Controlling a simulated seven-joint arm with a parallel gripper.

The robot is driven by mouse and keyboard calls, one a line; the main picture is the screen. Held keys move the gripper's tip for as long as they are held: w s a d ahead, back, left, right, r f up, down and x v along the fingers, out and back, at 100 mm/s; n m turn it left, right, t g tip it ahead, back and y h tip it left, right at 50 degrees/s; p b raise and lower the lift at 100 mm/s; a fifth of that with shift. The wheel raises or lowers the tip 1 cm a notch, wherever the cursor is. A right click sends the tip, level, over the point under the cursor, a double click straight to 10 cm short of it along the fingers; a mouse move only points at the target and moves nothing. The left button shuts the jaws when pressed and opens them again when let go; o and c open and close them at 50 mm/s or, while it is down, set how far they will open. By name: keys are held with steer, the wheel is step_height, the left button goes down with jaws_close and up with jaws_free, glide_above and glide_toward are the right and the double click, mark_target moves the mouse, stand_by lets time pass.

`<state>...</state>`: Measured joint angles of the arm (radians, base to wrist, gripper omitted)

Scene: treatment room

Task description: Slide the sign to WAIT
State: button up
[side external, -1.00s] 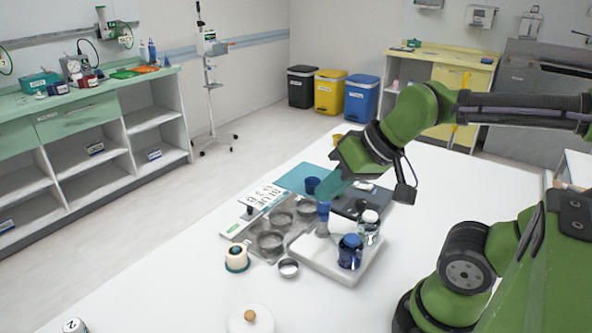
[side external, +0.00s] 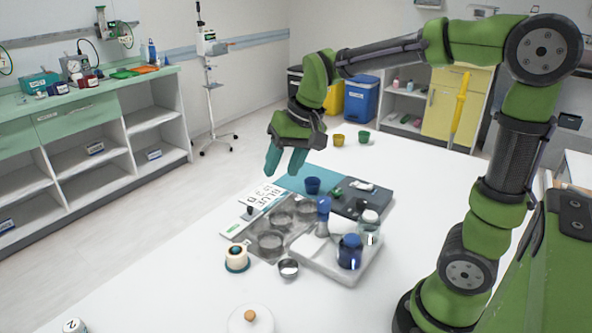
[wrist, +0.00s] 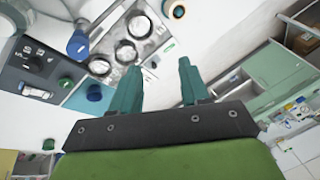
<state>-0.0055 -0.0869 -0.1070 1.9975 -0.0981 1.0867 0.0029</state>
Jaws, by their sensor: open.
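My gripper (side external: 285,170) is open and empty, raised above the far left part of the white table. Its two teal fingers point down in the side view and also show in the wrist view (wrist: 159,68). A white lettered card (side external: 262,196) lies below my gripper, beside the teal mat (side external: 291,182). I can make out "BLUE" on it. A small black knob (side external: 249,211) stands at its near left end, by a white strip with a green label (side external: 234,230). No word WAIT is readable, and I cannot tell which piece is the sliding sign.
A tray with metal cups (side external: 271,243), a blue-capped jar (side external: 350,252), a blue cup (side external: 312,186) and a dark box (side external: 372,204) crowd the middle. A cream and teal pot (side external: 237,257) stands nearer. Yellow (side external: 338,139) and green (side external: 364,137) cups stand behind. The right side is clear.

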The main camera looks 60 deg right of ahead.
mark_target(250, 207)
steer(key=shift+w+d+f+m+g+h, duration=0.4)
steer(key=shift+w+d+f+m+g, duration=0.9)
steer(key=shift+w, duration=2.9)
steer(key=shift+w+d+f+m+g+h, duration=0.65)
steer(key=shift+w+d, duration=1.1)
steer(key=shift+w, duration=2.45)
steer(key=shift+n+y, duration=0.25)
step_height(250, 207, down, 17)
steer(key=shift+r, duration=0.2)
jaws_close()
